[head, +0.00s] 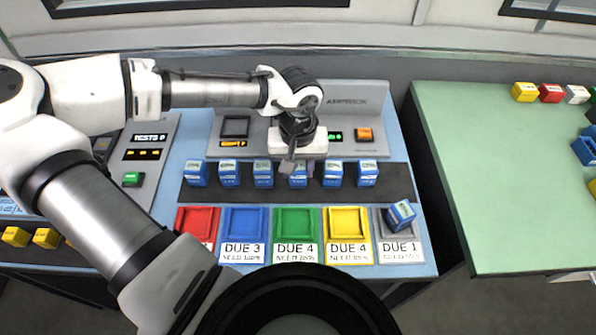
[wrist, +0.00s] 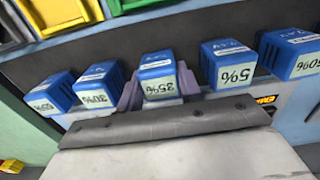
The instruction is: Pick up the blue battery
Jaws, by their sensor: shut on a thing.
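Several blue batteries stand in a row on a dark strip in the head view. My gripper (head: 298,168) is over the row, at the fourth battery from the left (head: 297,181). In the wrist view my gripper (wrist: 159,90) has its pale purple fingers on both sides of a blue battery (wrist: 158,68) labelled 25%. It is shut on that battery, which is upright and level with its neighbours. I cannot tell whether it is off the strip. Neighbouring batteries in the wrist view read 30% (wrist: 97,85) and 5% (wrist: 229,62). Another blue battery (head: 401,215) sits tilted in the grey tray (head: 384,230).
Red (head: 196,220), blue (head: 243,220), green (head: 295,220) and yellow (head: 347,220) trays lie in front of the row and look empty. A grey console (head: 357,120) stands behind it. A green table (head: 500,180) at right is mostly clear, with small blocks at its far edge.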

